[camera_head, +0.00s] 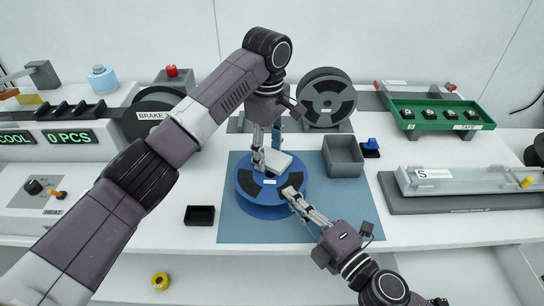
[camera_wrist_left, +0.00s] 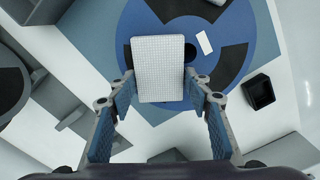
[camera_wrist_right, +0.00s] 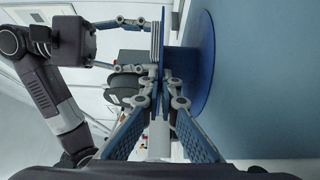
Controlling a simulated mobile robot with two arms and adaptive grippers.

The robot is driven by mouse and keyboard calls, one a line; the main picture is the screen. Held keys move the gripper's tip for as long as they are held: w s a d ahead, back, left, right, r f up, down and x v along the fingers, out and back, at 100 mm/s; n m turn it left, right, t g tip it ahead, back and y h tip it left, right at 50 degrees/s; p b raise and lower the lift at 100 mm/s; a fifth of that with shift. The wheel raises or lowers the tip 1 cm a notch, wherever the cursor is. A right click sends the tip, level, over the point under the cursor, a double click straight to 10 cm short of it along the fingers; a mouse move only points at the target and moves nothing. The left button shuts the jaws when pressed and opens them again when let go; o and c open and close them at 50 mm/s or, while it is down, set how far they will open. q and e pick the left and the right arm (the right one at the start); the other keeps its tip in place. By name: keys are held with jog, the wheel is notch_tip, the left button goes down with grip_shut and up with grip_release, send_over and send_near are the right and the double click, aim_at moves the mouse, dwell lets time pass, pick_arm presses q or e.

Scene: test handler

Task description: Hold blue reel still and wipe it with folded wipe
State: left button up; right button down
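The blue reel (camera_head: 262,204), with black sectors and a white label, lies flat on the blue mat (camera_head: 230,228). The folded wipe (camera_head: 279,162) is a pale, grid-textured block. My left gripper (camera_head: 265,158) comes from above, shut on the wipe, with a finger on each side of it in the left wrist view (camera_wrist_left: 160,70). The wipe is at the reel's upper face; in the right wrist view its layered edge (camera_wrist_right: 155,45) is against or very near the reel. My right gripper (camera_head: 291,193) is shut on the reel's right rim, its fingertips (camera_wrist_right: 165,92) either side of the flange.
A grey open bin (camera_head: 343,157) stands right of the reel, beside a small blue part (camera_head: 371,147). A black tray (camera_head: 200,215) sits to the left. A grey reel (camera_head: 327,99) stands behind. A clear-covered fixture (camera_head: 460,180) is at right. The mat's front is bare.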

pick_arm(q)
jog(key=shift+r, duration=0.3)
dwell(0.5)
jog(key=shift+c, duration=0.6)
jog(key=c, duration=0.7)
jog(key=shift+r, duration=0.15)
